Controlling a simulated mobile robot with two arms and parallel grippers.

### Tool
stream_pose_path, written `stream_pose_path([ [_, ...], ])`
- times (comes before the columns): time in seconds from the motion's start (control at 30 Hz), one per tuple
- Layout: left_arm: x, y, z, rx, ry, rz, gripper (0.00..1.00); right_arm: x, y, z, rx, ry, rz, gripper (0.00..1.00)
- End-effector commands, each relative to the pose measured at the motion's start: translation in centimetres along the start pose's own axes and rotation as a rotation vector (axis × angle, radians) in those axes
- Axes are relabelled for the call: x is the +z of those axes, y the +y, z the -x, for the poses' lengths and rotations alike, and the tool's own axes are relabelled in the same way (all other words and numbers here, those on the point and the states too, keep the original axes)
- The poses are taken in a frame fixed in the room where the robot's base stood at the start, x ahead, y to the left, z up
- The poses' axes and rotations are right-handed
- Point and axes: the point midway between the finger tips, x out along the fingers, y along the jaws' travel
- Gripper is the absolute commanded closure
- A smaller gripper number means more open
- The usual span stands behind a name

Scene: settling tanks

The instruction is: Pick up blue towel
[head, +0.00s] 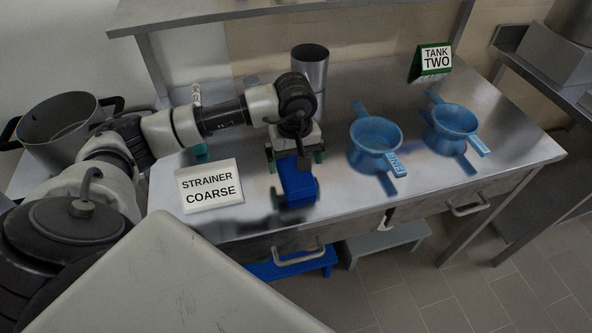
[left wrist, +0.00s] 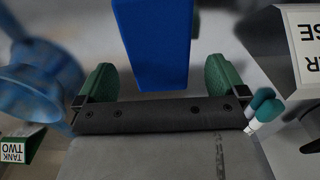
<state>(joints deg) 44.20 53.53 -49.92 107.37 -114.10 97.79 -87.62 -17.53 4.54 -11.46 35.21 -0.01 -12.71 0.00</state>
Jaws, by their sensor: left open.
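The blue towel (head: 299,184) shows as a dark blue folded block on the steel table, near its front edge. It also shows in the left wrist view (left wrist: 153,45), at the top centre. My left gripper (head: 295,160) is over the towel, pointing down. Its green fingers are open, one on each side of the towel with gaps to it in the left wrist view (left wrist: 160,82). Whether the fingers touch the table is unclear. My right gripper is in neither view.
A "STRAINER COARSE" sign (head: 210,185) stands left of the towel. Two blue funnel-like strainers (head: 375,135) (head: 453,120) stand to the right. A metal cylinder (head: 310,68) and "TANK TWO" sign (head: 431,60) are behind. Teal-capped items (left wrist: 262,108) lie close to one finger.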

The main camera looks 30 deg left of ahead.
Motion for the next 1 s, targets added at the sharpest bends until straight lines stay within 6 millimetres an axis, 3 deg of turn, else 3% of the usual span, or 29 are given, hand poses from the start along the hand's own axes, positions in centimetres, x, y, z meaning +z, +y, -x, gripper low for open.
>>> stream_pose_path([
  [0.03, 0.0, -0.1, -0.7, -0.003, -0.003, 0.001, 0.0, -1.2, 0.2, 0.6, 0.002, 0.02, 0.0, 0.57],
  [0.13, 0.0, 0.0, -2.0, -0.001, -0.002, 0.0, 0.0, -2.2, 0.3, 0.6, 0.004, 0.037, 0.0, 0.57],
  [0.47, -0.1, 0.0, -2.8, 0.001, 0.0, 0.0, 0.02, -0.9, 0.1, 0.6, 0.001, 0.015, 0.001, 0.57],
  [0.8, -0.1, 0.0, -2.8, 0.001, 0.0, 0.0, 0.52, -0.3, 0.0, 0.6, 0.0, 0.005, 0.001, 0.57],
  [1.0, -0.1, 0.0, -2.7, 0.001, 0.0, 0.0, 0.52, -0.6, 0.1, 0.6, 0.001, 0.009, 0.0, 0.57],
])
